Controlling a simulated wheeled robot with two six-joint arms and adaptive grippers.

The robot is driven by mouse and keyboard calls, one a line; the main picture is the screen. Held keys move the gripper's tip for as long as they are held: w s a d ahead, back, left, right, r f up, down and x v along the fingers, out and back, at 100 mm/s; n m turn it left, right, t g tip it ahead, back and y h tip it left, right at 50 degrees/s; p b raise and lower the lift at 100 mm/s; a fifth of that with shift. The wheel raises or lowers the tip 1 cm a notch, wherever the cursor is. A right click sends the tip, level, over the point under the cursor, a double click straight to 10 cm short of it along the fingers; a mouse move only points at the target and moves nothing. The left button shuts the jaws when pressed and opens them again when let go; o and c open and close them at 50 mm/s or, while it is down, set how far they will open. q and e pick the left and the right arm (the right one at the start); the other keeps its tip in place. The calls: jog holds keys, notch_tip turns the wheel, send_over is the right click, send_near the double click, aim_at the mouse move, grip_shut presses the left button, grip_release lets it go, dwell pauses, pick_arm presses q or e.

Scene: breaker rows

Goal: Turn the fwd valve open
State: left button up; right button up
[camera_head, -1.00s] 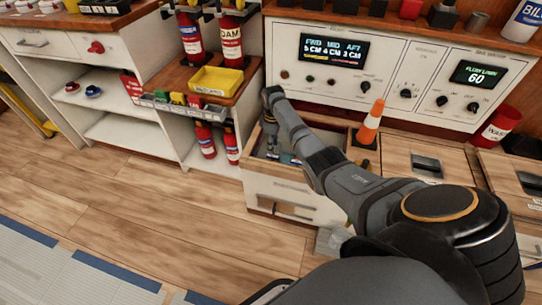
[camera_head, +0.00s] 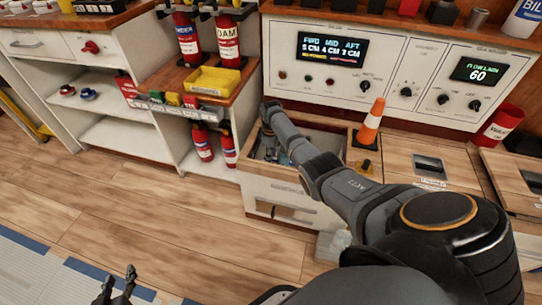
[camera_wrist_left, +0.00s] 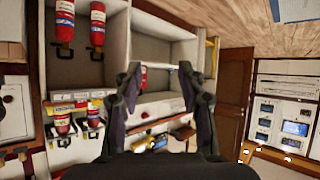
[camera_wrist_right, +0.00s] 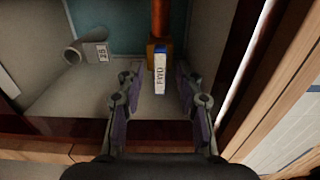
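The fwd valve shows in the right wrist view as a white, blue-edged handle marked FWD (camera_wrist_right: 160,74), below a brass-coloured block and a reddish vertical pipe (camera_wrist_right: 160,18). My right gripper (camera_wrist_right: 158,95) is open, with one finger on each side of the handle's lower end. Gaps show on both sides, and I cannot tell any contact. In the head view my right arm reaches into an open floor compartment (camera_head: 330,128), and the gripper (camera_head: 268,150) is partly hidden by its wall. My left gripper (camera_head: 122,280) is open and empty at the lower left; its fingers also show in the left wrist view (camera_wrist_left: 160,80).
A grey cylinder (camera_wrist_right: 85,52) with a tag lies left of the valve. An orange cone (camera_head: 371,118) stands right of the compartment. Behind is a panel with knobs and a screen (camera_head: 332,47). A yellow tray (camera_head: 214,80) and red extinguishers (camera_head: 202,142) are at left. Floor is clear at left.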

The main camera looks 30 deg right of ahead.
jog(key=shift+c, duration=0.3)
grip_shut()
